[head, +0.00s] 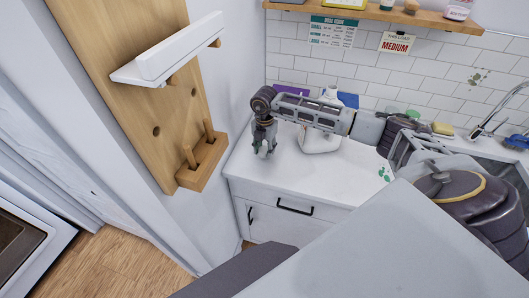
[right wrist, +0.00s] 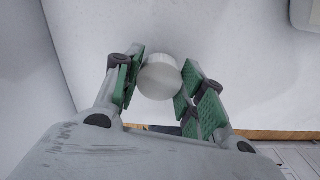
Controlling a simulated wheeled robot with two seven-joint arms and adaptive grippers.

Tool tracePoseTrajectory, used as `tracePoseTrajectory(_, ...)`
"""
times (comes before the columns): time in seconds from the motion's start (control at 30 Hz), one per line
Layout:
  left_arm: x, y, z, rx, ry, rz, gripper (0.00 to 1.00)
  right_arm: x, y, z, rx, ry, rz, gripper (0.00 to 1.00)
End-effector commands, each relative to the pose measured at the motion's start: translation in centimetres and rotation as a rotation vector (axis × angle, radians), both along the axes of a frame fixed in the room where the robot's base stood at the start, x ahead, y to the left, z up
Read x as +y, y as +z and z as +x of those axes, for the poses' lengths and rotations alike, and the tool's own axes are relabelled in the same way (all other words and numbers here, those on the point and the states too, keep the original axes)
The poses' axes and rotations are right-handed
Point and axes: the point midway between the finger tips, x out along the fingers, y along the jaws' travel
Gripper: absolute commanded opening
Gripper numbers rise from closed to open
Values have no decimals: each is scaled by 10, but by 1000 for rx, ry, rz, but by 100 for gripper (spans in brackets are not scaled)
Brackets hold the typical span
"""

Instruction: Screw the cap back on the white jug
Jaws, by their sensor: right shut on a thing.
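My right gripper (head: 264,148) hangs over the left part of the white counter, fingers pointing down. In the right wrist view its green-padded fingers (right wrist: 158,90) are shut on a round white cap (right wrist: 159,76), which lies between the pads. In the head view the cap cannot be made out. The white jug (head: 321,143) stands on the counter to the right of the gripper and apart from it. My right forearm crosses in front of the jug and hides its middle. My left gripper is not in view.
The counter (head: 337,180) is clear in front of the jug. Purple and blue items stand behind my arm by the tiled wall. A sink with a faucet (head: 487,125) lies at the right. A wooden board with a white shelf (head: 167,50) hangs on the left wall.

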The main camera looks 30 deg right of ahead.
Motion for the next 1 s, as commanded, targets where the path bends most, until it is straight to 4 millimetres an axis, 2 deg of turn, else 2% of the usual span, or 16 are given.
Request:
tracePoseTrajectory(0.3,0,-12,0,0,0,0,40,0,46,1,-3,0,1,31)
tracePoseTrajectory(0.5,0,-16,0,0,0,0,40,0,69,1,-2,0,1,31)
tracePoseTrajectory(0.7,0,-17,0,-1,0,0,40,0,79,0,0,0,0,31)
tracePoseTrajectory(1.0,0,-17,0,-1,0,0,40,0,79,0,0,-1,0,31)
